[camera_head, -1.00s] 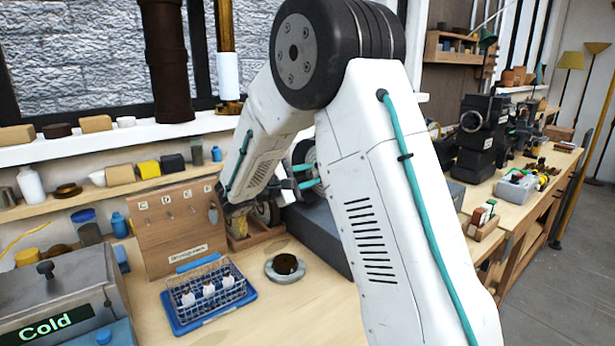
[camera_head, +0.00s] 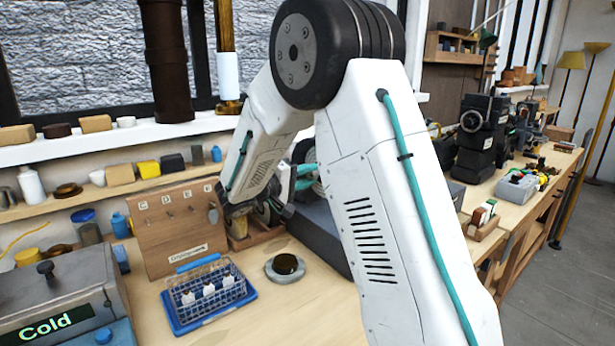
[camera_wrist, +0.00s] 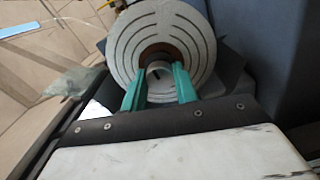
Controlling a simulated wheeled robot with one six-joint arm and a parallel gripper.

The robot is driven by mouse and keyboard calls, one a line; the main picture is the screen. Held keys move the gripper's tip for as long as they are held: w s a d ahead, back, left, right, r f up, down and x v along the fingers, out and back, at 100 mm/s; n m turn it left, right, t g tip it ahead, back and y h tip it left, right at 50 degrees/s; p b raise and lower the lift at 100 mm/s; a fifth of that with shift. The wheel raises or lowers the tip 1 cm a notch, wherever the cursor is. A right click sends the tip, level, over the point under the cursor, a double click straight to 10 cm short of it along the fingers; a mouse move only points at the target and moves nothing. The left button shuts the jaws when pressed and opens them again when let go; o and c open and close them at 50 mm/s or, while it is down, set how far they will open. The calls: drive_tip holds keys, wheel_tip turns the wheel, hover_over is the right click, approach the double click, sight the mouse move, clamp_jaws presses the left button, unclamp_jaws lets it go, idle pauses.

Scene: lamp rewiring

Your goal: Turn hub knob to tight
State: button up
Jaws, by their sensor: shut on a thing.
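The hub knob (camera_wrist: 159,77) is a pale, round cap at the centre of a grey disc (camera_wrist: 196,44) with curved slots, seen in the wrist view. A brown ring shows around the knob. My gripper (camera_wrist: 160,88) has two teal fingers, one on each side of the knob, and is shut on it. In the head view my arm hides the knob and most of the disc. I cannot read any tightness mark.
A dark grey block (camera_head: 318,232) stands beside the disc. A wooden board with hooks (camera_head: 165,240), a blue wire basket (camera_head: 208,300) and a round dish (camera_head: 285,268) are at the left. A grey box reading "Cold" (camera_head: 60,290) stands at the front left. Some bench around the dish is bare.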

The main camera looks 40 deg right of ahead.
drive_tip(key=shift+m, duration=0.5)
drive_tip(key=o, duration=1)
drive_tip(key=a, duration=0.8)
drive_tip(key=shift+s, duration=0.1)
